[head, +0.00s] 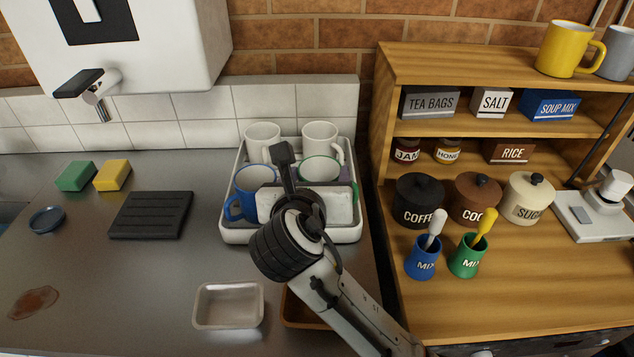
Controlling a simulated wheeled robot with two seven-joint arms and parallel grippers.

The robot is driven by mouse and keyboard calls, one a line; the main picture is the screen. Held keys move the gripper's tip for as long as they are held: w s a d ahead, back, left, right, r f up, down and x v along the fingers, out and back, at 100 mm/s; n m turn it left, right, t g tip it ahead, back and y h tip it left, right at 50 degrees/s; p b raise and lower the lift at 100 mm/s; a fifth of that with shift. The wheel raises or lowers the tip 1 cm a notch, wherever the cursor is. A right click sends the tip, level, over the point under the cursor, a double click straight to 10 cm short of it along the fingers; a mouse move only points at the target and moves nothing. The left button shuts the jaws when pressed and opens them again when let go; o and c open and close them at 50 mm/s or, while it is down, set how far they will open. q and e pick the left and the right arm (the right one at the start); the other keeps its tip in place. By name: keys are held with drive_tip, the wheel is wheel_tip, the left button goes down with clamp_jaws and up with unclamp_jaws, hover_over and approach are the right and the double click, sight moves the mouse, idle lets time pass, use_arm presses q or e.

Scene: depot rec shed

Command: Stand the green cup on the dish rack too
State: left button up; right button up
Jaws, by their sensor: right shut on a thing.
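The dish rack (350,234) is a white tray on the steel counter, holding two white cups at the back and a blue cup (246,180) at front left. The green cup (321,163) shows its rim and pale inside at the rack's front right; my gripper hides most of its body. My right gripper (290,172) is over the front of the rack, shut on the green cup. The cup looks upright; whether its base touches the rack is hidden. My left gripper is out of view.
A black ridged mat (151,215), green and yellow sponges, a small blue dish (47,220) and a brown spill (33,302) lie left. A metal tray (228,305) is in front. The wooden shelf unit (386,100) stands close on the right, with canisters and MIX pots.

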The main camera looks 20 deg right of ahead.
drive_tip(key=shift+f, duration=0.9)
drive_tip(key=o, duration=1.7)
drive_tip(key=shift+f, duration=0.1)
drive_tip(key=shift+o, duration=0.2)
